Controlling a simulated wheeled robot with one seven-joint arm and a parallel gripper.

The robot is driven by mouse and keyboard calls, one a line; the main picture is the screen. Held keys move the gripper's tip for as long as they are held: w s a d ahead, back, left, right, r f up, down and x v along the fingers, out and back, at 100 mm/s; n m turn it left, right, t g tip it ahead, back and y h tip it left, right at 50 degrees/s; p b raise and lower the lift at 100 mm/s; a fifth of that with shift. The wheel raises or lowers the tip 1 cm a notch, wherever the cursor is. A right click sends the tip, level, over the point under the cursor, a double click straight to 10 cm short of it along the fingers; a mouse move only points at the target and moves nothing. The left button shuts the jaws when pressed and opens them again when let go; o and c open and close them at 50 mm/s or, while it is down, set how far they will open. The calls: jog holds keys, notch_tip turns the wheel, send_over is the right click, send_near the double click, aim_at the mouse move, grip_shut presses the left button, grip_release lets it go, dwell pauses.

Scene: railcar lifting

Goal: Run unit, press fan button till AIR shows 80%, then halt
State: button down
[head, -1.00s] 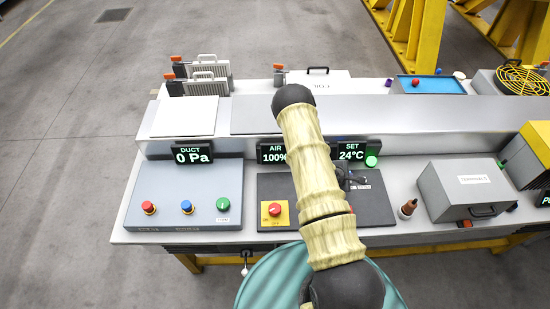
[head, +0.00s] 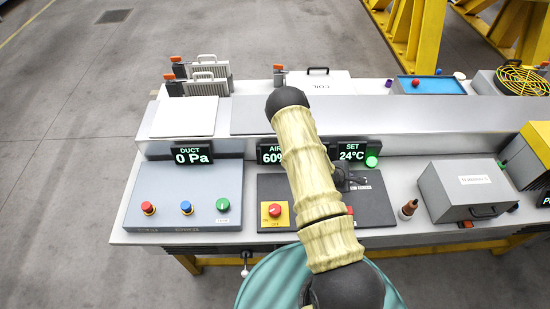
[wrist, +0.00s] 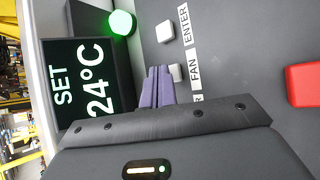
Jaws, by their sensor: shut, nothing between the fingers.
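In the wrist view my gripper (wrist: 158,88) is shut and empty, its purple fingers together with the tips beside a small white button (wrist: 176,72) near the FAN label (wrist: 195,66). I cannot tell whether the tips touch it. Another white button (wrist: 165,32) sits by the ENTER label (wrist: 185,26). In the head view the AIR display (head: 268,154) reads about 60%, partly hidden by my arm. The SET display (head: 351,151) reads 24°C, with a lit green lamp (head: 371,161) beside it. The dark control panel (head: 375,207) is partly covered by my arm.
A red knob on a yellow plate (head: 275,212) sits on the panel's left. The grey-blue console (head: 175,180) has red, blue and green buttons under the DUCT display (head: 193,155), reading 0 Pa.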

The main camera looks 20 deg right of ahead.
jog(key=shift+r, duration=0.1)
jog(key=shift+r+p, duration=2.05)
jog(key=shift+r, duration=0.95)
jog(key=a+r+m+y+b, duration=0.3)
jog(key=a+r+m+y, duration=0.4)
jog(key=a+r, duration=0.8)
jog(key=s+a+r+m+y+b, duration=0.1)
jog(key=s+a+r+m+b, duration=0.1)
jog(key=s+a+r+m, duration=0.4)
jog(key=s+a+r, duration=0.4)
jog(key=s+a, duration=0.2)
jog(key=a, duration=0.1)
jog(key=shift+s+r+g+y, duration=0.15)
jog(key=shift+r+g+y, duration=0.15)
jog(key=shift+r+g, duration=0.1)
jog(key=shift+s+a, duration=0.1)
